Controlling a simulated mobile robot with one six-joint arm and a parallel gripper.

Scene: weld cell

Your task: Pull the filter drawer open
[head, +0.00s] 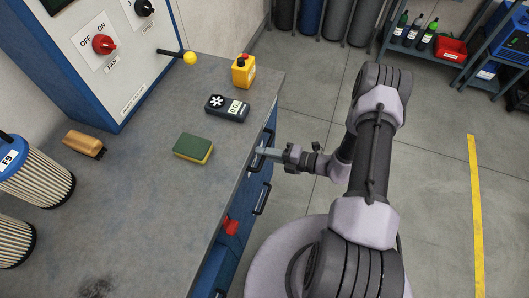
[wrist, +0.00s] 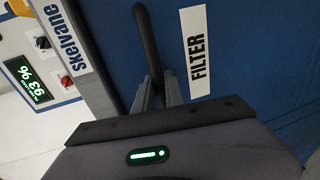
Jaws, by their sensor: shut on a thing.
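The filter drawer has a blue front (wrist: 250,60) with a white FILTER label (wrist: 197,50) in the wrist view. Its black bar handle (wrist: 147,40) runs beside the label. My gripper (wrist: 158,88) is shut on this handle, with one finger on each side of the bar. In the head view my gripper (head: 264,152) reaches from the right to the upper handle (head: 256,163) on the bench front. The drawer front is seen steeply from above there, and it looks about flush with the bench.
A lower handle (head: 262,198) and a red object (head: 231,227) are on the bench front. The floor right of my arm is clear.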

